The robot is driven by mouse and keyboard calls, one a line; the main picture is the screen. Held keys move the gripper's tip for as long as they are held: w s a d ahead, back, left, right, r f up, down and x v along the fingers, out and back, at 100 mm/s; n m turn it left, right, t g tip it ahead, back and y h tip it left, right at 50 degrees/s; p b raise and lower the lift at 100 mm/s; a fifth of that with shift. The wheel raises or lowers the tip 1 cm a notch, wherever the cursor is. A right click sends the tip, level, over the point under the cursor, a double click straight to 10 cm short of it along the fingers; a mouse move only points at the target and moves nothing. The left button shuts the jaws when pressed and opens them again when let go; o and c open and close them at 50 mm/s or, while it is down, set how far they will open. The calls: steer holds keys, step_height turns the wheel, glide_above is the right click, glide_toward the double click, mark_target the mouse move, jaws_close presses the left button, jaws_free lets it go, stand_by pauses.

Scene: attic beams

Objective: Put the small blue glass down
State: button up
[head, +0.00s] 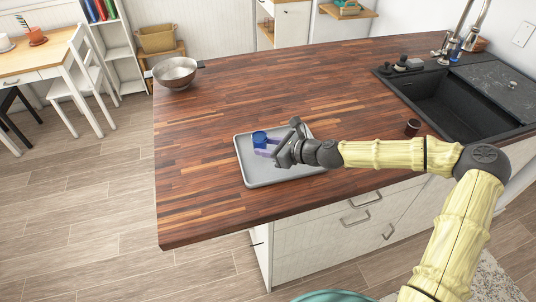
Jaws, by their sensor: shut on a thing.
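The small blue glass (259,138) is over the grey tray (259,181) on the wooden counter, in the head view. My gripper (266,146) reaches in from the right and is shut on the glass. Its purple-tinted fingers extend to the left onto the glass. The glass looks upright. I cannot tell whether its base touches the tray or hangs a little above it. My gripper hides part of the tray's right side.
A metal pan (176,73) stands at the counter's far left corner. A black sink (450,98) is at the right. The counter behind the tray is clear.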

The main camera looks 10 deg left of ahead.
mark_target(268, 161)
steer(key=shift+f, duration=1.85)
steer(key=shift+f, duration=0.15)
steer(key=o, duration=1)
steer(key=shift+d, duration=0.1)
steer(key=b+v, duration=0.1)
steer(key=v, duration=0.9)
steer(key=shift+d+r, duration=0.2)
steer(key=shift+d, duration=0.05)
steer(key=shift+s+d+r, duration=0.35)
steer(key=shift+s+d, duration=0.1)
steer(key=shift+d, duration=0.05)
steer(key=shift+w, duration=0.2)
